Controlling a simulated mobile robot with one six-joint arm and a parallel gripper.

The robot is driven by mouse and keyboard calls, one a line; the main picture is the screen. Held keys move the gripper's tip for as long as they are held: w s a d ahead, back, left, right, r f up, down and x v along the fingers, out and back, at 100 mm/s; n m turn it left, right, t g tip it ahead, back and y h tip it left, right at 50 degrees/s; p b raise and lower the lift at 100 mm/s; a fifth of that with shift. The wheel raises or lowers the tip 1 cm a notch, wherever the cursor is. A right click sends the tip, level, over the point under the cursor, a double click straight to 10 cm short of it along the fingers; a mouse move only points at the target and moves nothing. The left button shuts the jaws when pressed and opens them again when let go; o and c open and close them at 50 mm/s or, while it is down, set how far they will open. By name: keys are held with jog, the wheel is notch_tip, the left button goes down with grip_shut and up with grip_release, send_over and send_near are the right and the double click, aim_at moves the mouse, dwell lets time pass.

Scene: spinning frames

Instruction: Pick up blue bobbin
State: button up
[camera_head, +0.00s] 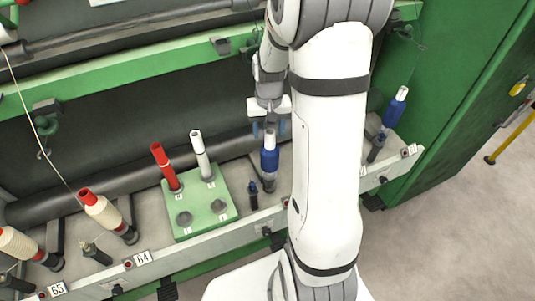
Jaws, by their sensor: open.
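A blue bobbin (270,158) with a white top stands upright on the machine's ledge, just left of my arm. Another blue bobbin (393,110) with a white tip stands tilted at the right end of the ledge. My gripper (269,130) is open and empty, with its fingers pointing down at the white top of the nearer blue bobbin. In this view the fingertips appear on either side of that top. I cannot tell whether they touch it. My arm covers the ledge between the two blue bobbins.
Bobbins with cream yarn (104,212) stand at the left. A green rail (120,70) crosses behind. Grey floor (440,215) lies open at the right.

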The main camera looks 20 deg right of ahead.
aim_at(270, 140)
jog(key=f, duration=0.5)
jog(key=shift+w+d+f+p, duration=0.1)
jog(key=shift+d+p, duration=0.15)
jog(key=shift+p, duration=0.1)
grip_shut()
dwell(0.3)
